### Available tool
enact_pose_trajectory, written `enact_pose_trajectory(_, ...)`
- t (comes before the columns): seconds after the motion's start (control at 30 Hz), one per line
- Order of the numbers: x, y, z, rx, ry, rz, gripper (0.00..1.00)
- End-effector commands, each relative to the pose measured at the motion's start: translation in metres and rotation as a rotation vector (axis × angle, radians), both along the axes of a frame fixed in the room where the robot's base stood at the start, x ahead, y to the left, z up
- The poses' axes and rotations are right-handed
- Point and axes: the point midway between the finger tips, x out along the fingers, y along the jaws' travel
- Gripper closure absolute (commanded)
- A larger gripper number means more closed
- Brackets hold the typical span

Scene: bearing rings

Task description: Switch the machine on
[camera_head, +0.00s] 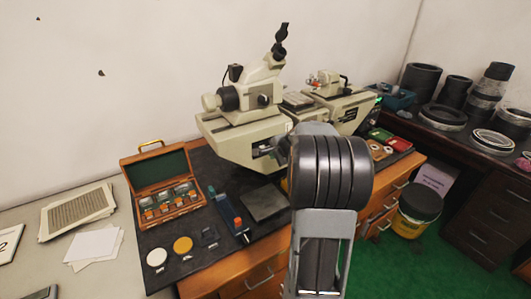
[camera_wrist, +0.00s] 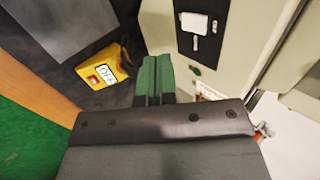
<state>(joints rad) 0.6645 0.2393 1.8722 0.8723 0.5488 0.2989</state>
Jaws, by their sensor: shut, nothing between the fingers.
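The machine (camera_head: 240,135) is a beige bench instrument with a microscope-like eyepiece, standing on the dark mat of the desk. In the wrist view its beige side and black panel (camera_wrist: 197,28) fill the upper right. A yellow switch box (camera_wrist: 122,68) with a red part (camera_wrist: 94,80) and a white label that seems to read "OFF" lies on the dark surface beside the machine. My gripper (camera_wrist: 157,62) has green fingertips, shut and empty. In the wrist view it appears just right of the yellow box, apart from it. In the head view my arm hides the gripper.
An open wooden case (camera_head: 163,187) and several small discs lie on the mat's left part. A grey plate (camera_head: 265,202) lies before the machine. Dark rings (camera_head: 442,117) stand on the right table. A yellow-and-black bucket (camera_head: 413,212) stands on the green floor.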

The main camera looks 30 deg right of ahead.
Motion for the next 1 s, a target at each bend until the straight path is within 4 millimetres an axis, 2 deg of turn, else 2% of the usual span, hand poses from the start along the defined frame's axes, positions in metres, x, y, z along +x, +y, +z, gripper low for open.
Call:
enact_pose_trajectory(0.2, 0.028, -0.001, -0.029, 0.001, 0.002, 0.001, 1.00)
enact_pose_trajectory(0.5, 0.060, -0.002, -0.031, -0.001, 0.000, 0.001, 1.00)
enact_pose_trajectory(1.0, 0.067, -0.003, -0.034, -0.001, -0.001, 0.000, 1.00)
